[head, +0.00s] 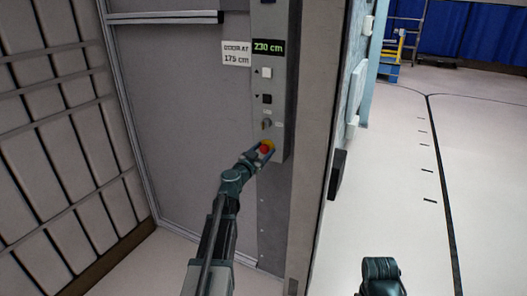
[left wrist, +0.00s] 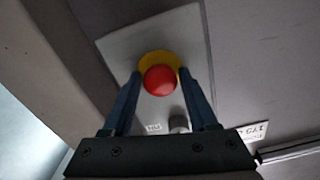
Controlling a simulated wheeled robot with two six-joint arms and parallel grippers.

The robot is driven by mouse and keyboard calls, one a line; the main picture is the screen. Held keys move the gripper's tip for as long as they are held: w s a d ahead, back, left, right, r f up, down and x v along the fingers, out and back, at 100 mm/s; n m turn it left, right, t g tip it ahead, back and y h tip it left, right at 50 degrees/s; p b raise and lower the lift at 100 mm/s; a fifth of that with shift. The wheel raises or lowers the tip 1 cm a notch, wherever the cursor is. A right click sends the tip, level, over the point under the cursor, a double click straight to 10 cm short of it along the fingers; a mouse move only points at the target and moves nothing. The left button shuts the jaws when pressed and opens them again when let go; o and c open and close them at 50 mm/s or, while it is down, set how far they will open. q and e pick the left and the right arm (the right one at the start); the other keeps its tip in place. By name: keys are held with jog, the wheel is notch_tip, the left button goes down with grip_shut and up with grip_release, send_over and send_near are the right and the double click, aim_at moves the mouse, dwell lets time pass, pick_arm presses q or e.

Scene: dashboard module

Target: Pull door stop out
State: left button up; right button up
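The door stop is a round red button (head: 265,147) on a yellow base, low on the grey control panel (head: 278,133) beside the door. It also shows in the left wrist view (left wrist: 159,80), with its yellow disc (left wrist: 154,58) behind it. My left gripper (head: 264,150) is at the button, with one finger on each side of it. The fingers (left wrist: 161,76) stand apart, close to the red cap; firm contact is not visible. My right gripper is not in view; only a dark part of my right arm shows at the bottom of the head view.
Above the button the panel has a key switch (head: 266,124), a black button (head: 267,99), a white button (head: 266,73) and a green "230 cm" display (head: 268,47). A grey door (head: 180,120) is behind my left arm. Open floor (head: 400,190) lies right of the wall.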

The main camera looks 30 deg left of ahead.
pick_arm(q)
grip_shut()
dwell(1.1)
